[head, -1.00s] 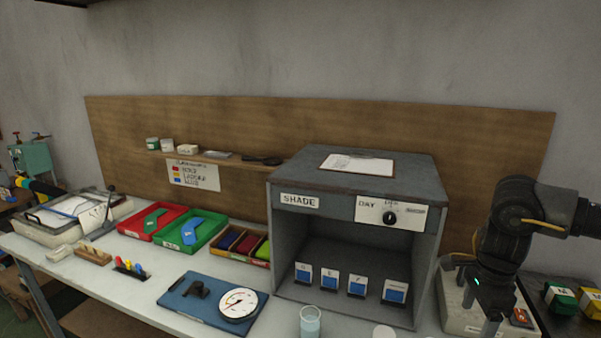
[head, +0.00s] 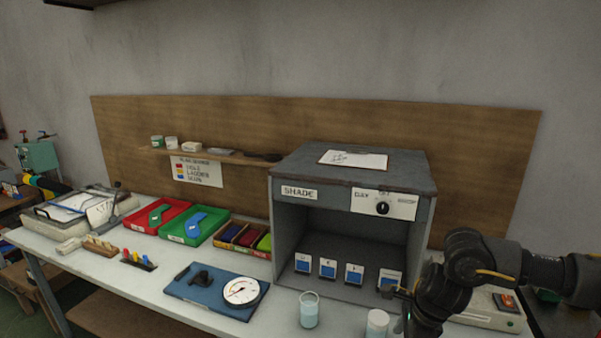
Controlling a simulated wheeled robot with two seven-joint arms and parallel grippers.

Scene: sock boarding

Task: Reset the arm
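My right arm comes in from the right edge, and its wrist is bent down in front of the right side of the grey shade box (head: 283,243). My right gripper (head: 402,312) is at the lower right, beside a whitish cup (head: 377,323). Its fingers are small, dark and partly cut off by the bottom edge, so I cannot tell whether they are open or shut. My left arm and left gripper are not in view.
A glass beaker (head: 309,312) stands in front of the box. A blue board (head: 205,300) with a round dial (head: 241,291) lies left of it. Red (head: 158,217) and green (head: 207,229) trays sit further left. Small cards (head: 327,268) stand inside the box.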

